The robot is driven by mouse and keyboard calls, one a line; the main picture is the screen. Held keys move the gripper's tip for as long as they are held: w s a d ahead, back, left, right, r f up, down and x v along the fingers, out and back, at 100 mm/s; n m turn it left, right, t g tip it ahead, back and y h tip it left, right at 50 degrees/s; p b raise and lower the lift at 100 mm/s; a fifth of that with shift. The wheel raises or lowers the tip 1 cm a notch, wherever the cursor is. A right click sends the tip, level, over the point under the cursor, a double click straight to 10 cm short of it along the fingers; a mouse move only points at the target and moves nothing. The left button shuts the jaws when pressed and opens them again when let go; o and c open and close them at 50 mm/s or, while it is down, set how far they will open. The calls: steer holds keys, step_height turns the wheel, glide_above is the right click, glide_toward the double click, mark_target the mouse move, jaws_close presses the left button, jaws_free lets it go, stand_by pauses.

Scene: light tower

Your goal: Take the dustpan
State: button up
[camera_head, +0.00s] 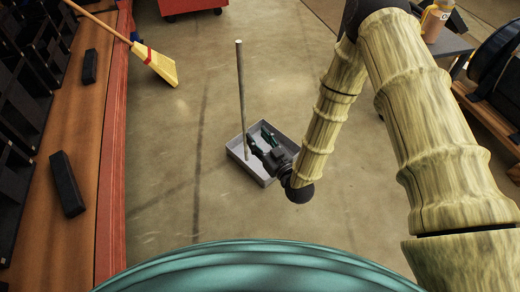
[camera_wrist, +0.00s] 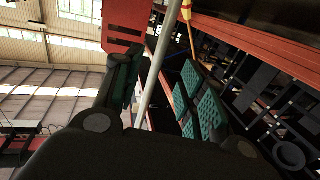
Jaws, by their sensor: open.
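The dustpan is a grey open pan (camera_head: 238,153) on the concrete floor with a long thin upright handle (camera_head: 241,90). My gripper (camera_head: 258,139) is low over the pan, near the bottom of the handle. In the wrist view, the handle (camera_wrist: 164,50) rises between the two spread fingers of my gripper (camera_wrist: 156,75). The fingers have green pads, and the right finger's pads show plainly. My gripper is open and holds nothing. Whether a finger touches the handle I cannot tell. My gripper and wrist hide part of the pan.
A broom (camera_head: 155,63) with yellow bristles leans by the wooden-topped red bench (camera_head: 85,150) on the left, where black blocks (camera_head: 67,184) lie. The floor around the pan is clear.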

mark_target(245, 123)
steer(key=b+x, duration=0.1)
steer(key=x, duration=0.3)
steer(key=shift+w+a+b, duration=0.2)
steer(key=shift+w+b, duration=0.1)
steer(key=shift+b, duration=0.05)
steer(key=shift+f+b+x, duration=0.1)
steer(key=shift+b+x, duration=0.85)
steer(key=shift+x, duration=0.4)
steer(key=shift+f+b+x, duration=0.15)
steer(key=shift+b+x, duration=0.75)
steer(key=shift+x, duration=0.4)
jaws_close()
